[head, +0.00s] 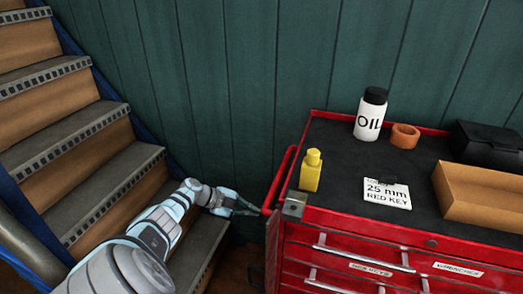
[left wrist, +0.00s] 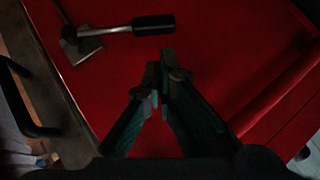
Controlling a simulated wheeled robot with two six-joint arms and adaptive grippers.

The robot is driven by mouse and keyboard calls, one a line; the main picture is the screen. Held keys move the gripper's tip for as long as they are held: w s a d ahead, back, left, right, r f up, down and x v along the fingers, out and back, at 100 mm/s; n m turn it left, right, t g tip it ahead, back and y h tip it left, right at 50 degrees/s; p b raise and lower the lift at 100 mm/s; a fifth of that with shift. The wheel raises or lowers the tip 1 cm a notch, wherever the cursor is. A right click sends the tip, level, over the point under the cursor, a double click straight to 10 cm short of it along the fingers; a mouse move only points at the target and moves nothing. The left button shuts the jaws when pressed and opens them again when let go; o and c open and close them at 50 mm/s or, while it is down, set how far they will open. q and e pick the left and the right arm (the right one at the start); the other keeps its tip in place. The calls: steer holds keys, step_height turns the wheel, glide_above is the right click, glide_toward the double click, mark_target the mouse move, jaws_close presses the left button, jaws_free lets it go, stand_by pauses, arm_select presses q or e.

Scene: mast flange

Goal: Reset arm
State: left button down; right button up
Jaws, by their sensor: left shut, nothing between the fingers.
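My left arm reaches in from the bottom left in the head view. My left gripper (head: 250,209) is beside the left side of the red tool cabinet (head: 345,240), close to its red side handle (head: 279,180); I cannot tell if they touch. In the left wrist view the fingers (left wrist: 166,65) are shut with nothing between them, in front of a red surface (left wrist: 240,60). My right gripper is not in view.
On the cabinet's dark top stand a yellow bottle (head: 311,171), a white oil bottle (head: 370,114), an orange ring (head: 404,136), a label card (head: 387,192), a cardboard box (head: 485,195) and a black case (head: 490,144). Stairs (head: 90,150) rise at left. A green wall (head: 250,80) stands behind.

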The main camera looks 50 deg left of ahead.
arm_select(q)
steer(key=w+a+r+n+t+y, duration=0.2)
steer(key=w+a+r+t+y, duration=0.15)
steer(key=a, duration=0.35)
steer(key=s+d+f+n+g+y, duration=0.3)
steer(key=s+f+n, duration=0.3)
steer(key=f, duration=0.5)
steer(key=s+d+f+n+g+y, duration=0.2)
steer(key=s+f+n+y, duration=0.15)
steer(key=s+f, duration=0.55)
steer(key=s+d+f+n+g+h, duration=0.1)
steer(key=s+d+f+g, duration=0.1)
steer(key=s+d+f, duration=0.3)
steer(key=s+d+f+n+g+h, duration=0.1)
steer(key=s+d+f, duration=0.4)
steer(key=s+d, duration=0.6)
steer(key=s+d+f+n+g+h, duration=0.1)
steer(key=s+d+f+g, duration=0.2)
steer(key=s, duration=0.8)
steer(key=d+f, duration=0.2)
steer(key=d, duration=0.2)
steer(key=shift+d+f+n+g, duration=0.3)
steer(key=shift+d+n+g, duration=0.05)
steer(key=shift+d, duration=0.05)
